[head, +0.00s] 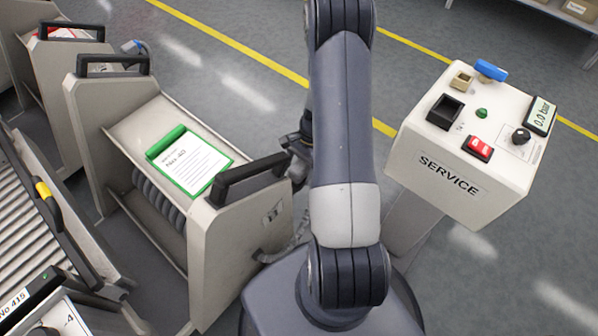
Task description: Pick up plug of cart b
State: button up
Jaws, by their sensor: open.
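The nearest full cart (215,225) is a beige trolley with black handles. A green clipboard with a white sheet (190,165) lies on it. A small mark on its end panel is too small to read, so I cannot tell whether it is cart b. A grey cable (287,250) hangs at its right side, low by my base. I cannot make out a plug on it. My gripper (292,143) shows only as a dark part left of my arm, beside the cart's right handle. It is open, mostly hidden by my arm, and nothing shows in it.
A white SERVICE box (470,140) on a post stands at the right, with a blue knob, a red switch and sockets. Another cart (60,85) stands behind left, with a blue part (135,47) beside it. A roller conveyor (30,215) is at left.

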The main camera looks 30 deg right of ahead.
aim_at(299, 166)
jog(key=c, duration=1.4)
notch_tip(299, 166, up, 10)
jog(key=p, duration=0.2)
jog(key=shift+r+p, duration=0.1)
jog(key=shift+p, duration=0.2)
jog(key=shift+r+p, duration=1.2)
jog(key=shift+r, duration=0.25)
jog(key=s+d+r+m+t+h+p, duration=0.1)
jog(key=s+d+r+m+h+p, duration=0.2)
jog(key=m, duration=0.9)
jog(key=s+d+r+m+t+h+p, duration=0.1)
jog(key=s+d+r+m+h+p, duration=0.1)
jog(key=d+r+m+p, duration=0.8)
jog(key=s+d+r+m+t+h+p, duration=0.1)
jog(key=s+d+r+m+h+p, duration=0.2)
jog(key=r+m+p, duration=0.8)
jog(key=s+d+r+m, duration=0.2)
jog(key=d+r+m, duration=0.1)
jog(key=d, duration=0.1)
jog(key=shift+r+h, duration=0.3)
